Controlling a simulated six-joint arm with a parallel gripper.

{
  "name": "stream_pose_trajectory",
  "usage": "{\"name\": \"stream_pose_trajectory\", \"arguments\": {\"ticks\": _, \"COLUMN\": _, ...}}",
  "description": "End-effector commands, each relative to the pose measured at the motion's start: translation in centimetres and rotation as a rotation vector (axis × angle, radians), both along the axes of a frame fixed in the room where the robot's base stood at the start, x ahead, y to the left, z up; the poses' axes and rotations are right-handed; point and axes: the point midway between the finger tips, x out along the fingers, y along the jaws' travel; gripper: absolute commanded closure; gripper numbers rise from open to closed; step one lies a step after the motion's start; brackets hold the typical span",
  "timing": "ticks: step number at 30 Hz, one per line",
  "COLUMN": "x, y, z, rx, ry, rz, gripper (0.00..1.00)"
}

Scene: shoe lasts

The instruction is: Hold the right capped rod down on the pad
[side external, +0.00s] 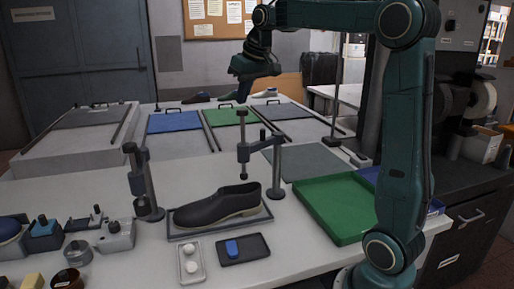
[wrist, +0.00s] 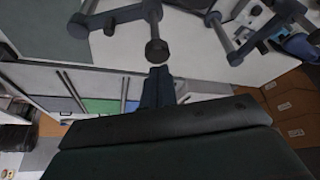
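The right capped rod (side external: 242,153) hangs upright from a dark arm on a post (side external: 277,166). It has a knob on top and a wider foot, and stands near the ankle of a black shoe (side external: 217,206) on a dark tray (side external: 188,234). Whether the foot touches anything is unclear, and I cannot tell which surface is the pad. A similar left rod (side external: 129,150) stands on the shoe's toe side. My gripper (side external: 243,92) is high behind the right rod, apart from it. In the wrist view its dark fingers (wrist: 160,70) look closed together and empty, near a round-ended dark rod (wrist: 155,48).
A green tray (side external: 340,207) lies right of the post. A white holder with two round knobs (side external: 189,258) and a dark tray with a blue block (side external: 232,248) sit in front. Several small tools crowd the left front. Blue (side external: 173,122) and green (side external: 229,117) panels lie behind.

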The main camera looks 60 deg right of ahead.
Motion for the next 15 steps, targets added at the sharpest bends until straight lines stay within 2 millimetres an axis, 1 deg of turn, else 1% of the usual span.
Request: {"name": "stream_pose_trajectory", "arguments": {"ticks": 15, "x": 0.0, "y": 0.0, "z": -1.4, "rx": 0.001, "ry": 0.002, "rz": 0.0, "gripper": 1.0}}
